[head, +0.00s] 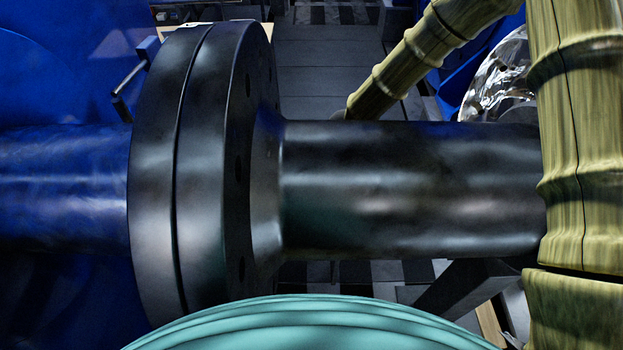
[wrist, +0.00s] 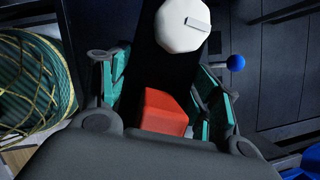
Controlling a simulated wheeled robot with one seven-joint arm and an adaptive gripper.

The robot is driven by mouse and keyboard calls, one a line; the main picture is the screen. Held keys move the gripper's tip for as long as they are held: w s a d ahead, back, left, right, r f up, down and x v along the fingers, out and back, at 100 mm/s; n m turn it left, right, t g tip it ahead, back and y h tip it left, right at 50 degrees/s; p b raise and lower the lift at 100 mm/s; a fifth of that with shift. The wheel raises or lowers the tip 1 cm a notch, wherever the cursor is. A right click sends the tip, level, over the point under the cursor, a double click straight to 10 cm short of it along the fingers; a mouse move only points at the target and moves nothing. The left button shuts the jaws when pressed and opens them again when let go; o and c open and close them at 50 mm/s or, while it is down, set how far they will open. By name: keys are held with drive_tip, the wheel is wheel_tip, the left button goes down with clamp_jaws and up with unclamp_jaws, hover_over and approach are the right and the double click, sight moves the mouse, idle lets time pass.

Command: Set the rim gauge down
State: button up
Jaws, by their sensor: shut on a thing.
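My gripper (wrist: 160,92) shows in the wrist view, its teal-padded fingers on either side of a red block (wrist: 163,112). A dark bar runs up from the block to a pale many-sided dial (wrist: 182,25) with a short grey pointer. These look like parts of the rim gauge, held between the fingers; the gripper body hides its near end. I cannot make out the gripper or the gauge in the head view. There, a dark flanged coupling (head: 210,180) joins a blue shaft (head: 60,185) to a dark shaft (head: 400,190).
In the wrist view, a green-and-yellow mesh coil (wrist: 35,85) lies at left and a small blue ball (wrist: 236,63) at right. Olive ringed pipe-like parts (head: 575,130) and a teal ridged form (head: 310,330) block parts of the head view. Grey floor (head: 320,75) shows behind.

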drive_tip(key=shift+f, duration=1.4)
drive_tip(key=shift+f, duration=0.15)
drive_tip(key=o, duration=1.8)
drive_tip(key=shift+p+v, duration=0.35)
drive_tip(key=shift+v, duration=5.7)
drive_tip(key=shift+s, duration=0.1)
